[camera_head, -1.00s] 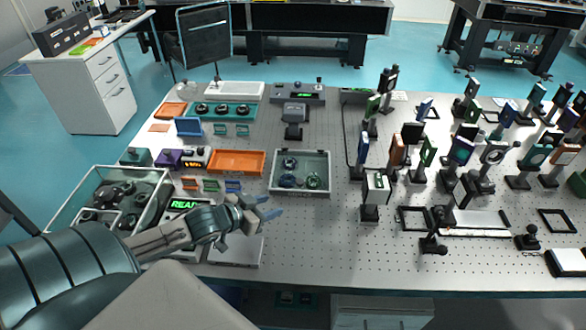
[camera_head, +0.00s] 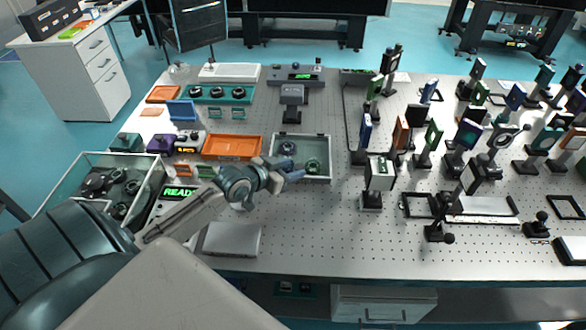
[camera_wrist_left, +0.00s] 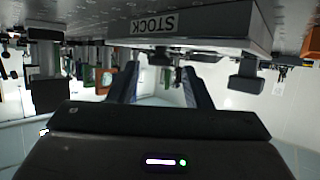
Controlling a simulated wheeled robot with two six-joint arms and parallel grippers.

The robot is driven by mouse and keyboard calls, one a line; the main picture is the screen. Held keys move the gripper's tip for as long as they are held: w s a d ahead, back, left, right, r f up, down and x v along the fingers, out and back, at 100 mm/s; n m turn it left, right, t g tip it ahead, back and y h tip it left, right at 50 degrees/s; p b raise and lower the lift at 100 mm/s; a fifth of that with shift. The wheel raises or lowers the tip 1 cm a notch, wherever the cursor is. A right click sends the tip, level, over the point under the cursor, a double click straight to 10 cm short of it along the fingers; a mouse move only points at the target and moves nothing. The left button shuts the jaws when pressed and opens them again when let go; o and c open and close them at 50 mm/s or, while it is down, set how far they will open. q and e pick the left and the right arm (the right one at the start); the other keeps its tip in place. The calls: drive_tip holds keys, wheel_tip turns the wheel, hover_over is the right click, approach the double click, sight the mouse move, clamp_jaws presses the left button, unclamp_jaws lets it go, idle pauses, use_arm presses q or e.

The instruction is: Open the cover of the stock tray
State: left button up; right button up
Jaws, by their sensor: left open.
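The stock tray (camera_head: 318,180) is a shallow grey box with a pale rim near the middle of the table in the head view. Round dark and green parts show inside; a see-through cover is hard to make out. In the left wrist view, which is upside down, its front wall (camera_wrist_left: 225,42) carries a STOCK label. My left gripper (camera_head: 292,170) is at the tray's front left, its fingertips overlapping the tray in the head view. Its two fingers are apart and empty in the left wrist view (camera_wrist_left: 160,88). Contact with the tray cannot be told. My right gripper is not in view.
An orange tray (camera_head: 233,157) lies left of the stock tray. A lit READY display (camera_head: 180,192) and a flat pale box (camera_head: 232,239) are near my left arm. Optical mounts crowd the right side. The perforated table in front of the stock tray is clear.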

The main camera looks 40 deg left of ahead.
use_arm(q)
drive_tip(key=shift+w+d+f, duration=0.15)
drive_tip(key=shift+w+d, duration=0.05)
drive_tip(key=shift+w, duration=0.35)
drive_tip(key=shift+w+f, duration=0.1)
drive_tip(key=shift+f, duration=0.05)
drive_tip(key=shift+a, duration=0.1)
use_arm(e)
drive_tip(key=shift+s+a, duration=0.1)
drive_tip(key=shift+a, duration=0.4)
use_arm(q)
drive_tip(key=shift+c, duration=0.5)
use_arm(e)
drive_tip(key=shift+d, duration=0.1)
